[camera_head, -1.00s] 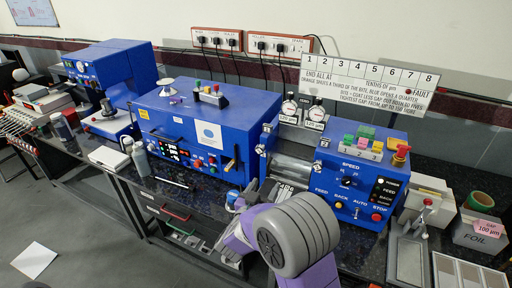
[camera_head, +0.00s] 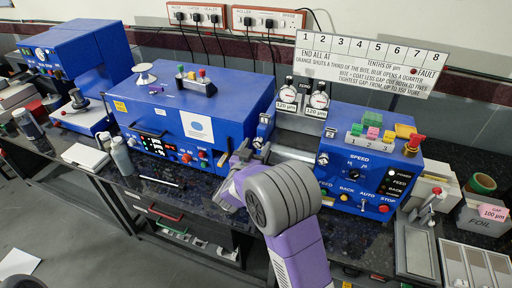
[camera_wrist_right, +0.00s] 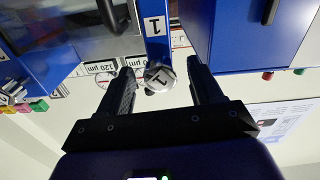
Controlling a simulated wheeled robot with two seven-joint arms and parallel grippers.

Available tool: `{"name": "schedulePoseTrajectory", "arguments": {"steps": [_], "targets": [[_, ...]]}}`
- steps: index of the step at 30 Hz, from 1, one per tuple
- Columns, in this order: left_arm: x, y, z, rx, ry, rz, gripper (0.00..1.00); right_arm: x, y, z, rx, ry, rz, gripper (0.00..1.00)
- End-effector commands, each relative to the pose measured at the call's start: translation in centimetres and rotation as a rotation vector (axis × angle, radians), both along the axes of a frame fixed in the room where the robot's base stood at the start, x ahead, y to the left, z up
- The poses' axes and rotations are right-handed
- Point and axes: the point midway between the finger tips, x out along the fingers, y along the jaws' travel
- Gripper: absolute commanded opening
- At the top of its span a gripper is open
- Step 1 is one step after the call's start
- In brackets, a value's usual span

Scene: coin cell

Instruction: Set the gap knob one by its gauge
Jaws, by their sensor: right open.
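Gap knob one (camera_wrist_right: 160,77), a pale round knob marked 1, sits between the fingertips of my right gripper (camera_wrist_right: 160,68) in the right wrist view. The fingers stand apart on either side, with visible space around the knob. In the head view my right gripper (camera_head: 252,152) is at the left end of the roller unit, below the left knob (camera_head: 265,119). Two round dial gauges, left (camera_head: 288,94) and right (camera_head: 319,99), stand behind the rollers. My left gripper is out of view.
A large blue machine (camera_head: 190,115) stands close left of the gripper. A blue control box (camera_head: 370,160) with colored blocks and a red stop button is to the right. A rule sign (camera_head: 365,62) hangs behind. A foil box with a pink 100 µm tag (camera_head: 492,212) is far right.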

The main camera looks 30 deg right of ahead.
Motion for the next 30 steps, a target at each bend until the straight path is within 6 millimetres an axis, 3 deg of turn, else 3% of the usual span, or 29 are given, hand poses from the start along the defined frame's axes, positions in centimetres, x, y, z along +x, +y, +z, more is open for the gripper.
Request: {"name": "schedulePoseTrajectory", "arguments": {"steps": [9,20,30], "targets": [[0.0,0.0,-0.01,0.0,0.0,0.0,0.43,0.22,-0.23,0.03,0.0,0.0,0.001,0.64],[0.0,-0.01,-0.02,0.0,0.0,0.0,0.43,0.2,-0.22,0.02,0.0,0.0,0.001,0.09],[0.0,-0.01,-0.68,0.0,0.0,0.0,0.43,0.2,-0.25,-0.08,0.041,-0.048,0.0,0.09]]}}
